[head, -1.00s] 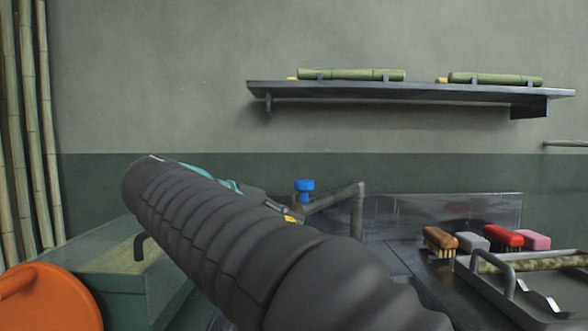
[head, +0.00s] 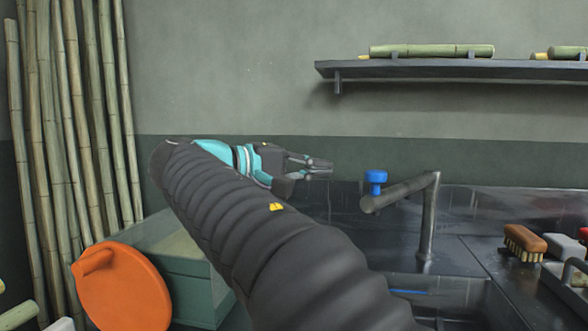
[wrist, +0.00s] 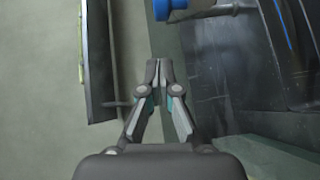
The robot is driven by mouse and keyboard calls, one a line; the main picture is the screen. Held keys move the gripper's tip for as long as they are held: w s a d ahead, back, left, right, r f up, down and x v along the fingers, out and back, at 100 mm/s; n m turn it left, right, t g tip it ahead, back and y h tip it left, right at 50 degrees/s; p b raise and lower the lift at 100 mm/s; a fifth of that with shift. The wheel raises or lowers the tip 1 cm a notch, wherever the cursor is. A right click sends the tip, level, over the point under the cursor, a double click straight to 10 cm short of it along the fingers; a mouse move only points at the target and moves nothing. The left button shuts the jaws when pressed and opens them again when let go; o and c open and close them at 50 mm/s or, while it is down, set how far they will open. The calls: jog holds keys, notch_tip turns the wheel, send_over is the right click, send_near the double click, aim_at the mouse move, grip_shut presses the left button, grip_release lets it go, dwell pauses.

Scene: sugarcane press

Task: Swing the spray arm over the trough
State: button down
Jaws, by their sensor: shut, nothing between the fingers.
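The spray arm (head: 400,193) is a grey pipe on an upright post (head: 427,225). It points left from the post's top, with a blue knob (head: 375,178) standing above its free end. The dark metal trough (head: 455,290) lies below and in front of it, partly hidden by my arm. My gripper (head: 330,165) is shut and empty, left of the blue knob with a gap between them. In the wrist view, my fingertips (wrist: 158,67) meet, and the blue knob (wrist: 170,8) shows at the top edge, apart from them.
A wall shelf (head: 450,67) with green cane pieces hangs above right. Brushes (head: 524,243) lie at the right. A green box (head: 185,265) and an orange disc-shaped thing (head: 122,287) stand at lower left. Bamboo poles (head: 75,120) lean at the left wall.

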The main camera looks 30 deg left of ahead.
jog(key=shift+w+d+f+b, duration=0.15)
jog(key=shift+w+d, duration=0.2)
jog(key=shift+d, duration=0.5)
jog(key=shift+w+d+f+b, duration=0.1)
jog(key=shift+w+d, duration=0.25)
jog(key=shift+d, duration=0.5)
jog(key=shift+w+d+f+b, duration=0.15)
jog(key=shift+w+d, duration=0.2)
jog(key=shift+d, duration=0.5)
jog(key=shift+s, duration=0.1)
